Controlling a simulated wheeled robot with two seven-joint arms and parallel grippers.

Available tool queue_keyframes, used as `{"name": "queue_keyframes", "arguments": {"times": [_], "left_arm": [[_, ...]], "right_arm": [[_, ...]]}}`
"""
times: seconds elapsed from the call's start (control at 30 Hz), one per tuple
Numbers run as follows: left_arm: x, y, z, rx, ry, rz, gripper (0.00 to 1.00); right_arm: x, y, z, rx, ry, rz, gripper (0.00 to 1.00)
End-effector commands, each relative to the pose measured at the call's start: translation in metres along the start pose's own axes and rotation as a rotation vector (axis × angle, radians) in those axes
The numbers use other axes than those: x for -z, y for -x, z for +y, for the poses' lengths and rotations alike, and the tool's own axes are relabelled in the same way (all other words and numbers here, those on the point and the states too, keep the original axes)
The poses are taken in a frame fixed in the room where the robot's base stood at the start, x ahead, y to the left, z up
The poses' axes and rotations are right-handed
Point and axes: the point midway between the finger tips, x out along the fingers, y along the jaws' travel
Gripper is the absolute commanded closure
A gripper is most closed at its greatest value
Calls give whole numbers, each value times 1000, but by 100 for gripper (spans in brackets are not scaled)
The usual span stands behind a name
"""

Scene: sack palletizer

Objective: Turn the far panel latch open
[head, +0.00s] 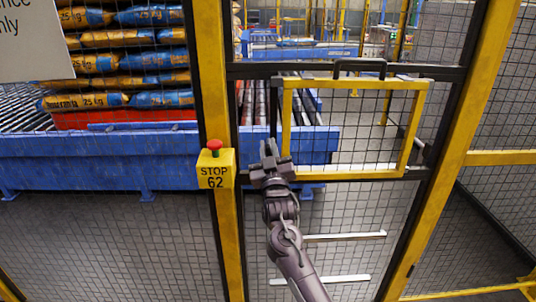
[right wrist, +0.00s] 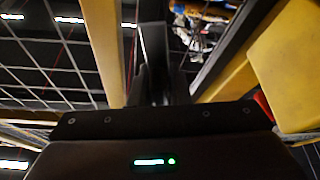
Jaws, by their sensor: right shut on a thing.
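The access panel (head: 287,130) is a yellow-framed mesh hatch in the dark-framed fence section. A dark upright bar (head: 273,105), which looks like the panel latch, stands along the left side of the yellow frame. My right gripper (head: 269,150) is at the lower end of this bar, by the panel's lower left corner. In the right wrist view, my right gripper (right wrist: 157,85) is shut on a dark upright piece (right wrist: 153,45) that runs away between the fingers. The fingers hide the gripped part. The panel sits in its frame. My left gripper is not in view.
A yellow stop box (head: 215,170) with a red button is on the post just left of my right gripper. A black handle (head: 360,66) is on the panel's top edge. Behind the mesh are a blue conveyor (head: 130,155) and stacked sacks (head: 95,64).

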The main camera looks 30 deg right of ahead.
Motion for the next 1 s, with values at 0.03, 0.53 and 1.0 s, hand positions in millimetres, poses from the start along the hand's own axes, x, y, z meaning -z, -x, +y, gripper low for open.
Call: {"name": "queue_keyframes", "arguments": {"times": [0.03,0.53,1.0], "left_arm": [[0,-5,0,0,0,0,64],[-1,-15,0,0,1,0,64],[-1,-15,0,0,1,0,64]], "right_arm": [[-4,1,-2,-14,-37,-4,100],[-3,1,1,-94,-229,-6,100],[-3,1,1,-99,-242,-6,100]]}}
